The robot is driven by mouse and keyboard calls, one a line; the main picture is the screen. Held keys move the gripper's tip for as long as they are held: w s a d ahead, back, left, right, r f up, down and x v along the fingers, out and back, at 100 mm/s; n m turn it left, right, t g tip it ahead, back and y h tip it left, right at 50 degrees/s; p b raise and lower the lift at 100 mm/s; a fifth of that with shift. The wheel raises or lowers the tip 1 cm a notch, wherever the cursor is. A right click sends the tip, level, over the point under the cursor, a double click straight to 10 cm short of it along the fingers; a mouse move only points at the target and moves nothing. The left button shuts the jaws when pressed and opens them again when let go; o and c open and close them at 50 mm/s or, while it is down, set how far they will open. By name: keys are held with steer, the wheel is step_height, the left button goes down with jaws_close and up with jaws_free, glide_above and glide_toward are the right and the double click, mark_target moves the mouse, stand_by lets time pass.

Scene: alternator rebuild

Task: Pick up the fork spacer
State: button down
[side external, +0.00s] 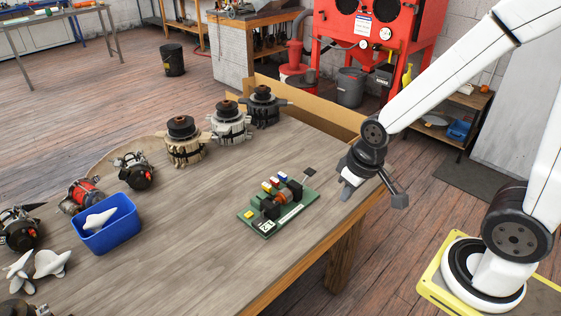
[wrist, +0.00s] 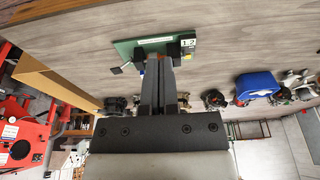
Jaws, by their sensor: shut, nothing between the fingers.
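I cannot tell for certain which part is the fork spacer. White pointed parts are the likeliest match: one (side external: 52,262) lies on the wooden table at the left, another (side external: 19,273) lies beside it, and one (side external: 99,219) sits in the blue bin (side external: 110,240). My gripper (side external: 346,192) is shut and empty at the table's right edge, far from these parts. In the wrist view its fingers (wrist: 160,62) are together, and the green board (wrist: 128,50) shows just beyond them, partly hidden. The blue bin also shows at the right of the wrist view (wrist: 258,82).
The green board (side external: 248,223) carries coloured blocks and a copper-coloured cylinder, left of my gripper. Several alternators stand along the table's far side, including a tan one (side external: 184,150). A cardboard-coloured panel (side external: 330,122) borders the back right. The table front (side external: 190,268) is bare.

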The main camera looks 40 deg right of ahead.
steer(key=c, duration=0.6)
jaws_free()
steer(key=n+g, duration=0.2)
steer(key=n, duration=1.5)
glide_above(283, 181)
steer(key=f, duration=0.8)
steer(key=shift+s+f, duration=0.2)
steer(key=shift+s, duration=0.1)
steer(key=shift+w+d+f+n+g, duration=0.3)
steer(key=shift+w+f+n, duration=0.1)
steer(key=shift+n, duration=0.2)
steer(key=shift+f, duration=1.3)
steer(key=shift+a+f, duration=0.1)
steer(key=shift+f, duration=0.05)
